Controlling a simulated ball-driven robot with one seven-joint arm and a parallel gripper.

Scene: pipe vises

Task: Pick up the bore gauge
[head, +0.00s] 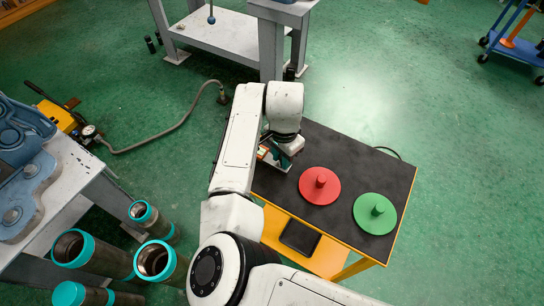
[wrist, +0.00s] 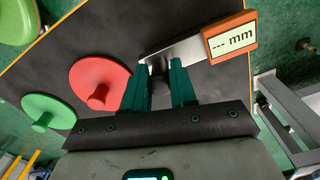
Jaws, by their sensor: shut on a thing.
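The bore gauge has a grey metal body and an orange-framed display reading "--- mm"; in the wrist view its display (wrist: 231,40) is to the right of the fingers and its grey body runs left behind them. My gripper (wrist: 160,72) has two teal fingers, shut on a dark round part of the gauge. In the head view my gripper (head: 276,157) is over the left end of the black-topped table, with the gauge (head: 263,153) partly hidden by it. I cannot tell whether the gauge touches the tabletop.
The black tabletop (head: 345,155) holds a red disc with a knob (head: 320,185) and a green one (head: 375,213) to the right. A dark tray (head: 300,237) lies on the yellow frame below. Several teal-rimmed pipes (head: 156,262) stand at lower left, beside a grey bench (head: 60,190).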

